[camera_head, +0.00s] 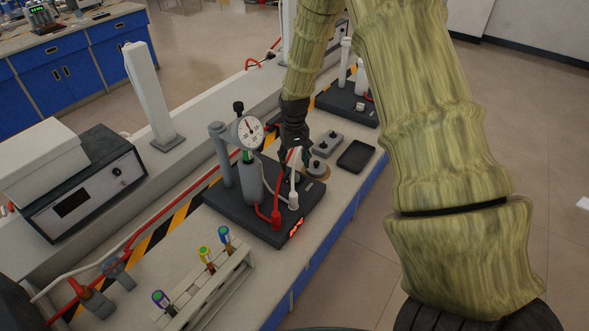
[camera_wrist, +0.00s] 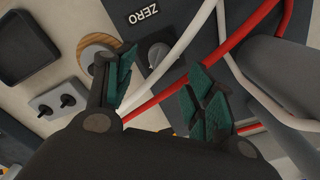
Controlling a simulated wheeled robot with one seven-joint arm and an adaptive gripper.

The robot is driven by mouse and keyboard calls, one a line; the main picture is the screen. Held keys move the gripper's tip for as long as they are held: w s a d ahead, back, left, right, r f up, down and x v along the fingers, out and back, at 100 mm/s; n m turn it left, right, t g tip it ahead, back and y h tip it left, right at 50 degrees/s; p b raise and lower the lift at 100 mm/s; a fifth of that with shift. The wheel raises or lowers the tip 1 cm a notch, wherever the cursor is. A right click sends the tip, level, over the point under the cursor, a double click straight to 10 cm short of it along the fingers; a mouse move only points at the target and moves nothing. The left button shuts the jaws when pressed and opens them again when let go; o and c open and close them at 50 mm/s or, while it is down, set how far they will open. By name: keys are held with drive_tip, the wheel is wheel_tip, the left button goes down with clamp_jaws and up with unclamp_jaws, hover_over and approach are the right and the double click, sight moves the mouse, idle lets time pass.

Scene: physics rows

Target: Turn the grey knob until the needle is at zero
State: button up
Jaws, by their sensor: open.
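The grey knob (camera_wrist: 158,50) sits on a dark base beside a white ZERO label (camera_wrist: 143,13) in the wrist view. In the head view I cannot make the knob out behind my gripper. The round white dial (camera_head: 249,132) stands on a post above the black base (camera_head: 231,209); its needle is too small to read against zero. The knob lies beyond the fingertips, nearer the left finger. In the head view my gripper (camera_head: 297,146) reaches down at the base's far end.
Red and white hoses (camera_wrist: 198,58) cross close by the fingers. A wooden disc with a grey top (camera_wrist: 98,48), a grey switch box (camera_wrist: 58,102) and a black tray (camera_wrist: 38,42) lie beside the base. A tube rack (camera_head: 212,287) stands at the near end.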

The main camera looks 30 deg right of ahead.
sight(294, 173)
wheel_tip(294, 173, up, 6)
idle(0.4)
idle(0.4)
